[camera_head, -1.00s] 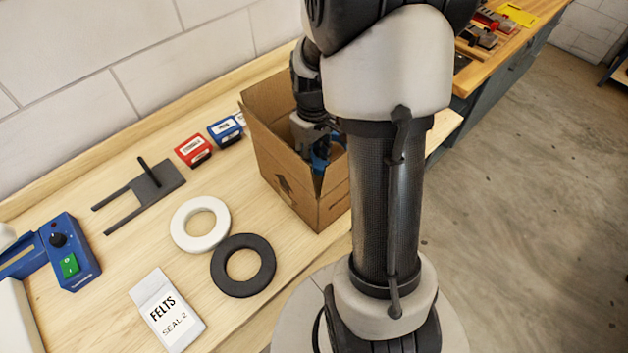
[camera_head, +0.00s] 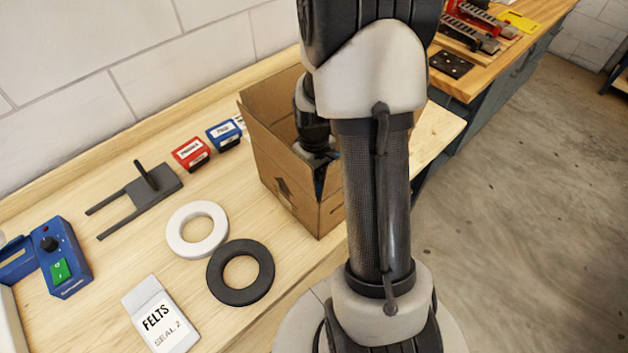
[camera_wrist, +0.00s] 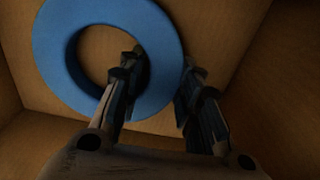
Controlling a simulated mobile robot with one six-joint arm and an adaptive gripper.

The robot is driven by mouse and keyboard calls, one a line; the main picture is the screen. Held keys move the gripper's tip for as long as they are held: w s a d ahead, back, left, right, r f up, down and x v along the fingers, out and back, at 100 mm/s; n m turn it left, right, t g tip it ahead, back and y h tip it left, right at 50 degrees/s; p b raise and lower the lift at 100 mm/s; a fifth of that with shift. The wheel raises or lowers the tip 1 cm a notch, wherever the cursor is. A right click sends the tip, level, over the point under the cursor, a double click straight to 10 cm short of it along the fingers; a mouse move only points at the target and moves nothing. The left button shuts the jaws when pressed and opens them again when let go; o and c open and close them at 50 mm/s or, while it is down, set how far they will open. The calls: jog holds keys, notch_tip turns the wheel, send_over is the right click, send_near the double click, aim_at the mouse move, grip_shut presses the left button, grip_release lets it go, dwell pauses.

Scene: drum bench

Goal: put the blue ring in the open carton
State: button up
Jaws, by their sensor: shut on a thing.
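The open carton (camera_head: 283,190) is a brown cardboard box standing upright on the bench, its top open. My gripper reaches down inside it, mostly hidden by the carton wall and my arm in the head view. In the wrist view my gripper (camera_wrist: 160,75) is shut on the blue ring (camera_wrist: 62,62), with one finger through the hole and the other outside the rim. Brown carton walls surround the ring there. I cannot tell whether the ring touches the carton's bottom. In the head view only a little blue shows beside the carton's near edge.
A white ring (camera_head: 180,243) and a black ring (camera_head: 228,292) lie left of the carton. A felts packet (camera_head: 160,318), a dark forked tool (camera_head: 140,194), a red box (camera_head: 191,153), a blue box (camera_head: 224,135) and a blue switch unit (camera_head: 60,258) also occupy the bench.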

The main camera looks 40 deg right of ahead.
jog(key=o, duration=0.7)
notch_tip(320, 180, up, 12)
jog(key=p, duration=0.4)
jog(key=shift+s+a+r, duration=0.1)
jog(key=shift+s+r, duration=0.05)
